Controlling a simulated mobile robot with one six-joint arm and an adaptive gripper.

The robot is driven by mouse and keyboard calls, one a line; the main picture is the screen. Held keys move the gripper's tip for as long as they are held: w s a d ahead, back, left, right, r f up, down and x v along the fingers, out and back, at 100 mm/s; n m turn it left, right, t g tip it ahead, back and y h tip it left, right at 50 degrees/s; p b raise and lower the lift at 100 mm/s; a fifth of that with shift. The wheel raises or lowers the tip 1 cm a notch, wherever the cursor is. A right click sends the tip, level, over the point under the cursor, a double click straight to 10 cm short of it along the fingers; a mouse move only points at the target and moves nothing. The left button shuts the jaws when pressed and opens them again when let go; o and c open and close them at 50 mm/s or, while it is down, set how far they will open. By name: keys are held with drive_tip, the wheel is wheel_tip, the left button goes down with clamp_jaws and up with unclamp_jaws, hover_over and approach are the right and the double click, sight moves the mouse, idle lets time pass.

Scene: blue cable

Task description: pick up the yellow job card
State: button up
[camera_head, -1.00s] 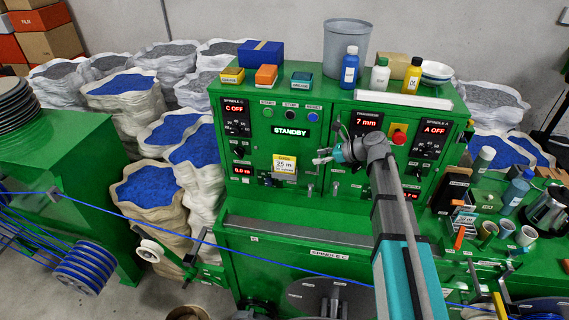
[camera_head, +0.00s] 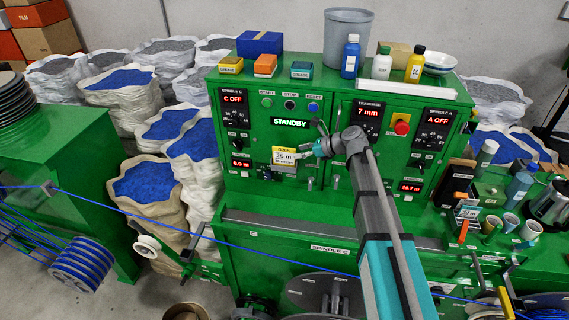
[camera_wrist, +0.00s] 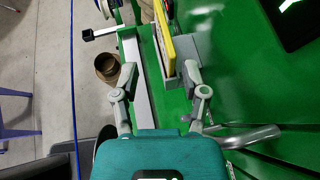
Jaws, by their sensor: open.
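The yellow job card (camera_head: 285,154) stands in a holder on the front of the green control cabinet, with "25 m" on its white part. In the wrist view the yellow card (camera_wrist: 164,32) shows edge-on in a grey holder (camera_wrist: 185,46). My gripper (camera_head: 316,149) is just right of the card in the head view. In the wrist view my gripper (camera_wrist: 160,75) has its fingers spread and empty. The card is ahead of the fingertips, between their lines, with the holder close to the right finger. I cannot tell whether that finger touches the holder.
The green cabinet (camera_head: 250,205) carries dials, displays and a red stop button (camera_head: 402,128). A silver bar handle (camera_wrist: 250,137) is close to the gripper's right side in the wrist view. A blue cable (camera_head: 270,250) runs across below. Bottles and cups stand at right.

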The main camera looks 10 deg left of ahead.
sight(289, 152)
drive_tip(key=shift+a+f, duration=0.3)
drive_tip(key=shift+a, duration=0.3)
drive_tip(key=shift+w, duration=0.1)
drive_tip(key=x, duration=0.1)
drive_tip(key=b+x, duration=0.1)
drive_tip(key=x, duration=0.1)
drive_tip(key=b+x, duration=0.1)
drive_tip(key=shift+w+a, duration=0.1)
drive_tip(key=shift+w, duration=0.2)
drive_tip(key=shift+a+f, duration=0.15)
drive_tip(key=shift+a, duration=0.3)
clamp_jaws()
